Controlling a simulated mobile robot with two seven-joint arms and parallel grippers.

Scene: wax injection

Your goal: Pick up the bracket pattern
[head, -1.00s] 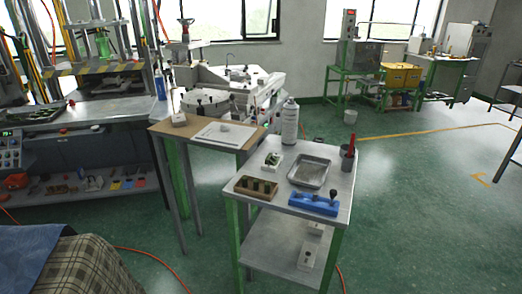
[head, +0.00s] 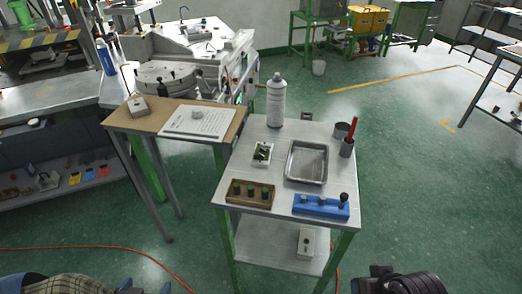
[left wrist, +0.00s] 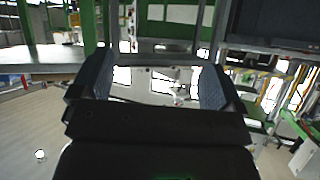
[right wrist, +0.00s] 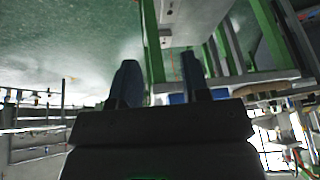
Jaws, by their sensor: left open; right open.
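I cannot tell for certain which piece is the bracket pattern. A small dark green piece (head: 262,153) lies on a white pad at the left of the metal cart top. My right gripper is open and empty in the right wrist view (right wrist: 160,80); a dark part of my right arm shows at the bottom right of the head view.
The cart (head: 283,215) also holds a metal tray (head: 306,178), wooden block (head: 238,199), blue rack (head: 312,211), spray can (head: 275,103) and cup with a red tool (head: 347,149). A beige block (head: 138,106) sits on the brown table (head: 160,124). Orange hoses cross the floor.

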